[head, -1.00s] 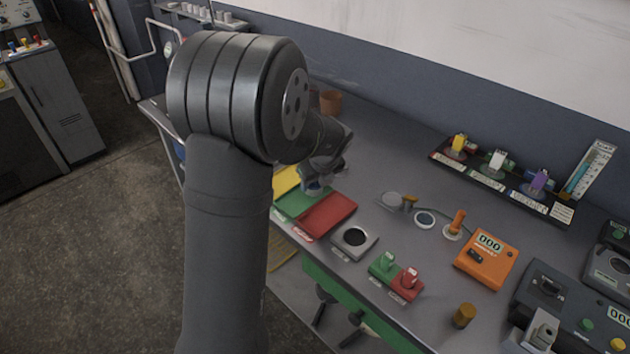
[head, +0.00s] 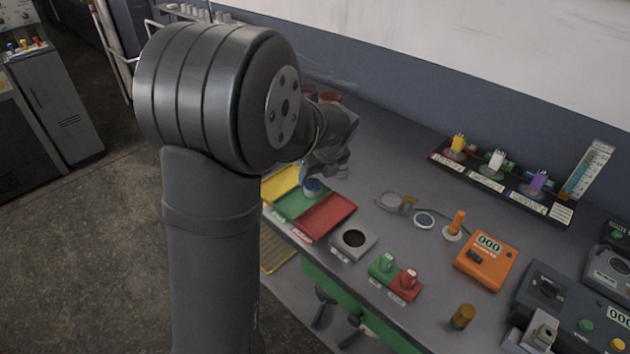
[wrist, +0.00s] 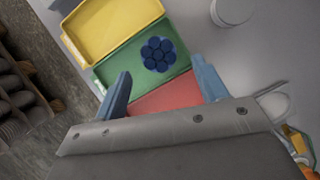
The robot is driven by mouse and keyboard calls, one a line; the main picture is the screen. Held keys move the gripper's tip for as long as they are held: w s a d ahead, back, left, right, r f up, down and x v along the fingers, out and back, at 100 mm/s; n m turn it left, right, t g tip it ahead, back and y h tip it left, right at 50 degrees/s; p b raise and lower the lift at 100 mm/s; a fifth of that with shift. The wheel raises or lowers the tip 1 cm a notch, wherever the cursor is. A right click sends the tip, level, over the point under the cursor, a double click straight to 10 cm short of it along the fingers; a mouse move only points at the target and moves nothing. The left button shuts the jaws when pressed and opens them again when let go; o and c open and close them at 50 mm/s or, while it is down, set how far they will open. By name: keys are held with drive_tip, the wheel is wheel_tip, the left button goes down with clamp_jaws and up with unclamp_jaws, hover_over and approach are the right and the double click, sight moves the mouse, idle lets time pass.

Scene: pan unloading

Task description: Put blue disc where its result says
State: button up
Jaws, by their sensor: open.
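The blue disc (wrist: 160,54) has a scalloped, flower-like outline. It lies in the green tray (wrist: 118,68), toward that tray's right end in the wrist view. The disc also shows in the head view (head: 312,187), just below my gripper. My gripper (wrist: 160,88) is open and empty, its two blue-grey fingers apart. The fingertips are over the red and green trays, and the disc is beyond them, not between them. The yellow tray (wrist: 105,25) lies on one side of the green tray and the red tray (head: 325,218) on the other.
A grey block with a dark round opening (head: 353,240) stands right of the red tray. Beyond are green and red blocks (head: 396,277), an orange meter (head: 486,259) and a black rack (head: 500,182) with coloured pieces.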

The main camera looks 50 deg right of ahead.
sight(313, 185)
drive_tip(key=v, duration=0.7)
drive_tip(key=shift+r, duration=0.25)
drive_tip(key=shift+a, duration=0.1)
drive_tip(key=x, duration=1.2)
drive_tip(key=shift+f, duration=0.25)
wheel_tip(313, 185, up, 2)
drive_tip(key=shift+r, duration=0.2)
drive_tip(key=shift+s+r, duration=0.1)
drive_tip(key=shift+r, duration=0.7)
